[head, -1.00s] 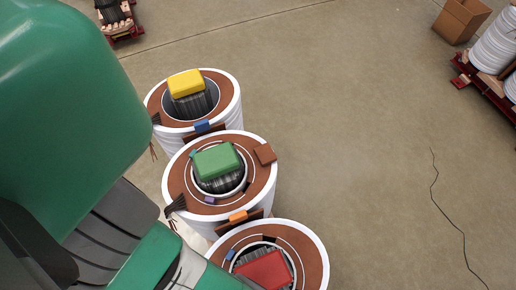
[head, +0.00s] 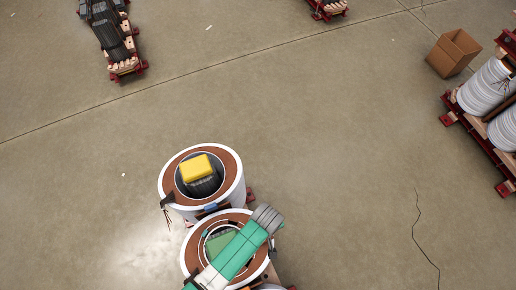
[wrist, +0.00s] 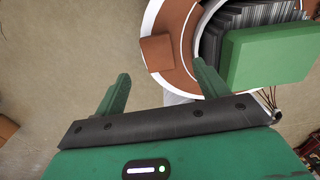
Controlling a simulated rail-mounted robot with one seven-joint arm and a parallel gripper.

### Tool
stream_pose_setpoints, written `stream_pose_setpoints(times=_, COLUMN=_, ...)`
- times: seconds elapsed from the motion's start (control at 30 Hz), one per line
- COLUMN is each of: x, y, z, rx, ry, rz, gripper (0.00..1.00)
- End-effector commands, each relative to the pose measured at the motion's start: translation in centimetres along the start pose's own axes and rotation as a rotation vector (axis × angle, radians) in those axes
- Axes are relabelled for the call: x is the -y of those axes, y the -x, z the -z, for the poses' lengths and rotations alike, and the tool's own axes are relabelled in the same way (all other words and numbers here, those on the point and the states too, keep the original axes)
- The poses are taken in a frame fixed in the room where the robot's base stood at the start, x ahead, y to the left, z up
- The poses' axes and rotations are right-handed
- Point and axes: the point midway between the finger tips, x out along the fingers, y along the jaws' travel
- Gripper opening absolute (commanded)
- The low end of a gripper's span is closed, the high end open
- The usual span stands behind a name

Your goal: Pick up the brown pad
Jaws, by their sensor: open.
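The brown pad (wrist: 157,50) is a small square piece in the wrist view. It lies on the brown ring top of a white-sided round core (wrist: 152,18), near its outer rim. My gripper (wrist: 160,75) is open, with one green finger on each side and the pad just beyond the gap between the fingertips. Nothing is between the fingers. In the head view my arm lies across the middle core (head: 187,262) and hides the pad there.
A green block (wrist: 270,52) stands on dark stacked sheets in the core's centre, close to my right finger. A farther core (head: 163,190) holds a yellow block (head: 196,168). A cardboard box (head: 452,53) and loaded pallets (head: 480,150) stand at right. The floor between is clear.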

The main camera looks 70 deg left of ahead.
Motion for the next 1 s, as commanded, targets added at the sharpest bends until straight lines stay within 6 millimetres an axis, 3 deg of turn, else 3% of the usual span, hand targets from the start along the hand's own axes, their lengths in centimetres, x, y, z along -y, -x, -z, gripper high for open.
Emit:
stream_pose_setpoints(times=0.23, x=-0.1, y=-2.5, z=0.1, rx=-0.001, ry=-0.003, rz=-0.002, gripper=0.73)
stream_pose_setpoints(times=0.37, x=-0.2, y=-3.0, z=0.1, rx=-0.002, ry=-0.003, rz=-0.004, gripper=0.73)
stream_pose_setpoints(times=0.63, x=-0.2, y=-7.5, z=0.8, rx=-0.002, ry=-0.004, rz=-0.005, gripper=0.73)
stream_pose_setpoints(times=0.9, x=-0.3, y=-7.8, z=0.8, rx=-0.003, ry=-0.005, rz=-0.007, gripper=0.73)
stream_pose_setpoints(times=0.93, x=-0.3, y=-7.8, z=0.8, rx=-0.003, ry=-0.005, rz=-0.007, gripper=0.71)
stream_pose_setpoints(times=1.0, x=-0.2, y=-7.8, z=0.8, rx=-0.003, ry=-0.005, rz=-0.007, gripper=0.57)
